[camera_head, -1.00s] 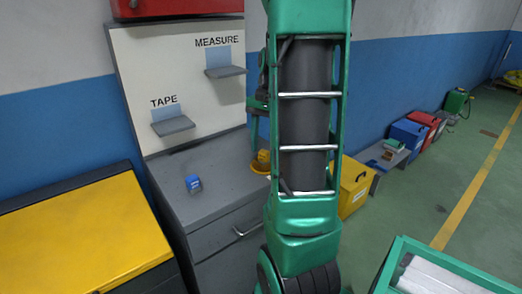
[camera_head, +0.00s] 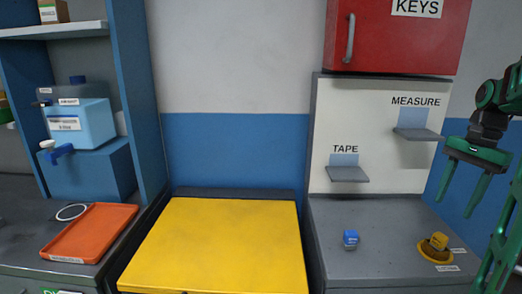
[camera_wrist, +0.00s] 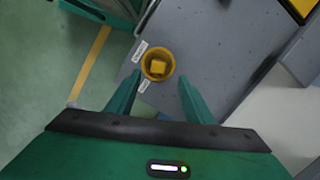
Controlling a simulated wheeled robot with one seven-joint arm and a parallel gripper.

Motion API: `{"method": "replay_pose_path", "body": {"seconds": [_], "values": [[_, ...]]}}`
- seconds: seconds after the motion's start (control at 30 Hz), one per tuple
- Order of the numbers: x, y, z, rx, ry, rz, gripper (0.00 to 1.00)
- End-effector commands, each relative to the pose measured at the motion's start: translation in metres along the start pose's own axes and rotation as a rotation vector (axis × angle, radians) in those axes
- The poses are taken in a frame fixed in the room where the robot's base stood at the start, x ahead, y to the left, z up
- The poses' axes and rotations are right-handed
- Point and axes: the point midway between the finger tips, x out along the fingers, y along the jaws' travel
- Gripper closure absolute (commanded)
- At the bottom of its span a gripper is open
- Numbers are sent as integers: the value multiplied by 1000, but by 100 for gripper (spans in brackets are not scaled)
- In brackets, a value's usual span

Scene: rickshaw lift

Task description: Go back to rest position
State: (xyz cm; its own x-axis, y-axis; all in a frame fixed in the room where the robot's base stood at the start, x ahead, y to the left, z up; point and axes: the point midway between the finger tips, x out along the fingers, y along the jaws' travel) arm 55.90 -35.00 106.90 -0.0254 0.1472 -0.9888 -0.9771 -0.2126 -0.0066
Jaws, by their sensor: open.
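My gripper (camera_head: 468,192) is at the right edge of the head view, green, with two fingers apart and nothing between them. It hangs in the air above the right end of the grey cabinet top. In the wrist view my gripper (camera_wrist: 157,98) also shows open, with its fingers pointing toward a yellow round dish (camera_wrist: 158,77) with a small yellow block (camera_wrist: 158,68) in it. In the head view the dish (camera_head: 428,253) sits on the grey cabinet top (camera_head: 385,220), with the yellow block (camera_head: 439,241) in it.
A blue block (camera_head: 351,239) sits on the same cabinet top. The TAPE shelf (camera_head: 348,174) and MEASURE shelf (camera_head: 417,134) are empty, below a red KEYS box (camera_head: 395,42). A yellow-topped cabinet (camera_head: 215,245) and an orange tray (camera_head: 88,235) stand to the left.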

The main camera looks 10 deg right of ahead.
Motion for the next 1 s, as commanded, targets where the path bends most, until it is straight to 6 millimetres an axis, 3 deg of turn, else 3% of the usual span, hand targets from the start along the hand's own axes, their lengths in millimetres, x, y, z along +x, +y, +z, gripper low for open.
{"method": "replay_pose_path", "body": {"seconds": [0.23, 0.5, 0.73, 1.0], "values": [[30, 10, 79, -247, 21, -24, 52], [86, 58, 158, -588, 79, 9, 52], [119, 94, 184, -769, 120, 55, 52], [125, 101, 186, -801, 128, 66, 52]]}}
